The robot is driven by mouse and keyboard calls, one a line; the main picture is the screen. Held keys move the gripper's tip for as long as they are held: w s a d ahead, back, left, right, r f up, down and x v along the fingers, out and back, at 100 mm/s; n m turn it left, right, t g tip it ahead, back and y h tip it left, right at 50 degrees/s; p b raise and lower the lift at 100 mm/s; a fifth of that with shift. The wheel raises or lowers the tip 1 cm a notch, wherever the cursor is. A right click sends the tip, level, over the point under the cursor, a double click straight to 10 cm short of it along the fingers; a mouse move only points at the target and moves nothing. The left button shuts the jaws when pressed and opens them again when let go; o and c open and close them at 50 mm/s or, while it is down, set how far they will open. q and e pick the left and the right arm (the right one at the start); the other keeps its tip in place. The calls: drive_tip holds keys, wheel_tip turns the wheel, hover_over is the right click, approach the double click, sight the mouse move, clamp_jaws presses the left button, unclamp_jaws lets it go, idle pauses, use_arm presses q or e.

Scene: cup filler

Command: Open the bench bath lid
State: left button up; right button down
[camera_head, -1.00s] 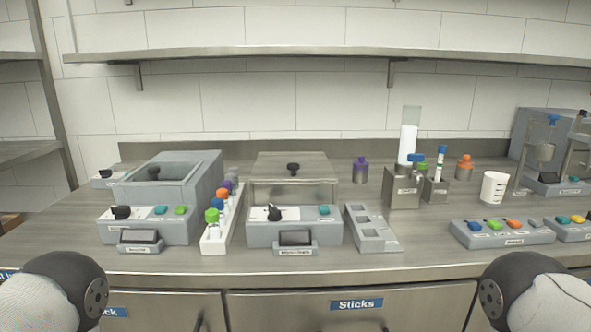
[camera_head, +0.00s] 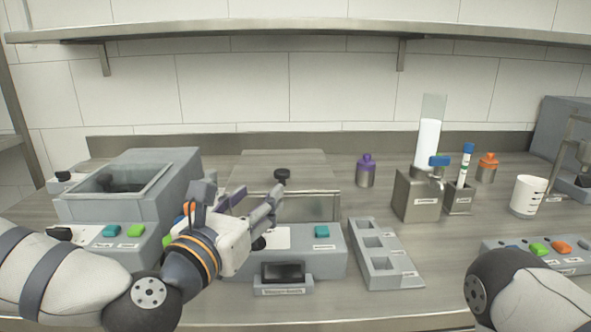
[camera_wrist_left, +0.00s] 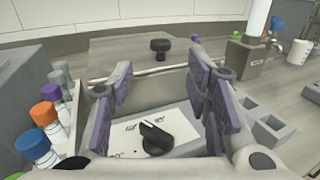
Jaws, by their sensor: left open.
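The middle bench unit, which appears to be the bench bath (camera_head: 335,262), has a flat metal lid (camera_head: 312,172) with a black knob (camera_head: 281,176) on top. The lid lies flat and looks closed. My left gripper (camera_head: 258,196) is open and empty over the front part of this unit, short of the knob and apart from it. In the left wrist view, the purple-padded fingers of the gripper (camera_wrist_left: 158,85) stand apart, with the knob (camera_wrist_left: 160,46) beyond and between them. A black dial (camera_wrist_left: 155,137) lies below them. My right gripper is out of view.
Bottles with coloured caps (camera_wrist_left: 44,113) stand close on the left of the gripper. A grey slotted block (camera_head: 385,255) is at the right. A shelf (camera_head: 300,30) runs above.

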sight(279, 177)
use_arm(q)
drive_tip(key=shift+w+d, duration=0.1)
drive_tip(key=shift+w, duration=0.2)
drive_tip(key=x, duration=0.9)
drive_tip(key=shift+w+d, duration=0.2)
drive_tip(key=shift+w, duration=0.15)
drive_tip(key=shift+w+d+r, duration=0.1)
drive_tip(key=shift+w+d, duration=0.05)
drive_tip(key=shift+w, duration=0.15)
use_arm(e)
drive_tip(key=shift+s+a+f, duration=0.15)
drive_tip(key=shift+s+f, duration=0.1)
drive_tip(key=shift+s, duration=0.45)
